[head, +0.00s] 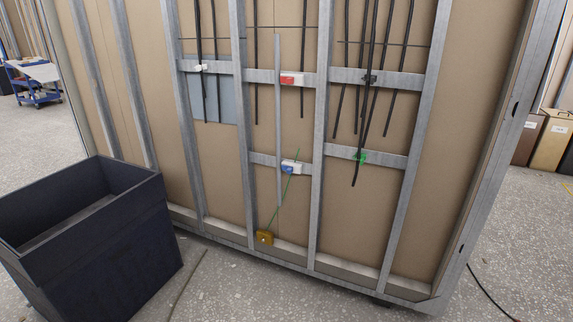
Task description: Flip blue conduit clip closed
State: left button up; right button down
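The blue conduit clip (287,169) sits on the lower metal crossbar of the framed wall, near the middle of the head view. A white part (294,163) shows at its upper right. A grey vertical conduit (278,120) runs down just left of it, and a thin green line (280,198) slants past the clip. The clip is too small to tell whether its flap is open or shut. Neither of my grippers is in view.
A red-and-white clip (291,79) is on the upper crossbar, and a green clip (360,157) is lower right. A large dark open bin (110,240) stands front left. Floor in front is mostly clear.

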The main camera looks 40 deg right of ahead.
aim_at(289, 170)
jog(key=z, duration=0.4)
jog(key=i, duration=2.05)
jog(key=z, duration=0.4)
